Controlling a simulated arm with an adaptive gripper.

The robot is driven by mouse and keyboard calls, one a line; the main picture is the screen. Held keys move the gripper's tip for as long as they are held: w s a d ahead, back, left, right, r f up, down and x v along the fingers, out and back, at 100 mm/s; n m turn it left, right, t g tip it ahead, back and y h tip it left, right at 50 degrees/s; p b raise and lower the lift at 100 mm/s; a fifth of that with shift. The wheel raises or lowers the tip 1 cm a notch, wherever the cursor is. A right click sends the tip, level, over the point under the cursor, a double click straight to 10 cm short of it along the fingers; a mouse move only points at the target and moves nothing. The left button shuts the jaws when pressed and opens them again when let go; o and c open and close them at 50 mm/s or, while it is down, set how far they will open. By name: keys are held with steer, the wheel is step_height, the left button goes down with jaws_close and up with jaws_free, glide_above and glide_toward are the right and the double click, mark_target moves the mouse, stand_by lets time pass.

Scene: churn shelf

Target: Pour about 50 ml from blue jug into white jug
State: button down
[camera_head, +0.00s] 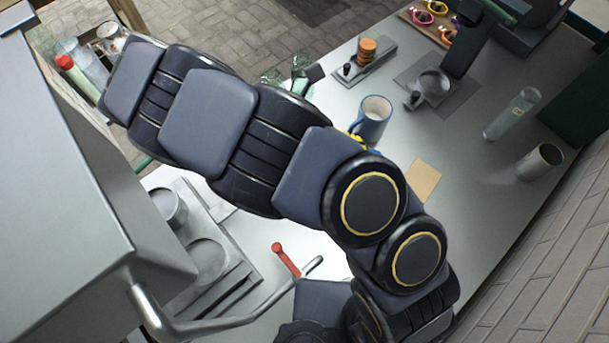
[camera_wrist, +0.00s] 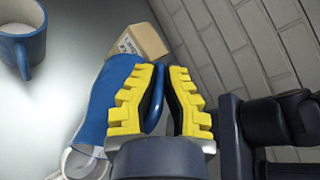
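A blue jug (camera_wrist: 100,95) is in the wrist view, its handle between the yellow fingers of my gripper (camera_wrist: 158,100). The fingers look closed on the handle. The jug's mouth and contents are not visible. A pale, whitish rounded vessel (camera_wrist: 78,165), perhaps the white jug, is partly visible below the blue jug, at the picture's bottom edge; I cannot tell whether they touch. In the head view my arm hides most of the held jug and the pale vessel; only a little yellow of my gripper (camera_head: 356,141) shows.
A blue mug with a pale inside (camera_head: 372,118) stands close by; it also shows in the wrist view (camera_wrist: 22,45). A tan box (camera_head: 423,181) lies near the wall. A glass bottle (camera_head: 512,114) and metal cup (camera_head: 540,162) stand to the right. Some counter between them is clear.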

steer(key=shift+a+r+h+p, duration=0.3)
steer(key=shift+a+h+p, duration=0.15)
steer(key=shift+a+h, duration=0.05)
stand_by(0.8)
steer(key=shift+d, duration=0.1)
steer(key=d+y, duration=0.2)
steer(key=d, duration=0.1)
steer(key=shift+d+f+y, duration=0.3)
steer(key=shift+d+y, duration=0.1)
steer(key=shift+s+d+r, duration=0.1)
steer(key=shift+d, duration=0.2)
steer(key=shift+d+r+y, duration=1.15)
steer(key=shift+r+y, duration=0.1)
steer(key=shift+y, duration=0.55)
steer(key=shift+r+b, duration=0.1)
steer(key=shift+b, duration=0.2)
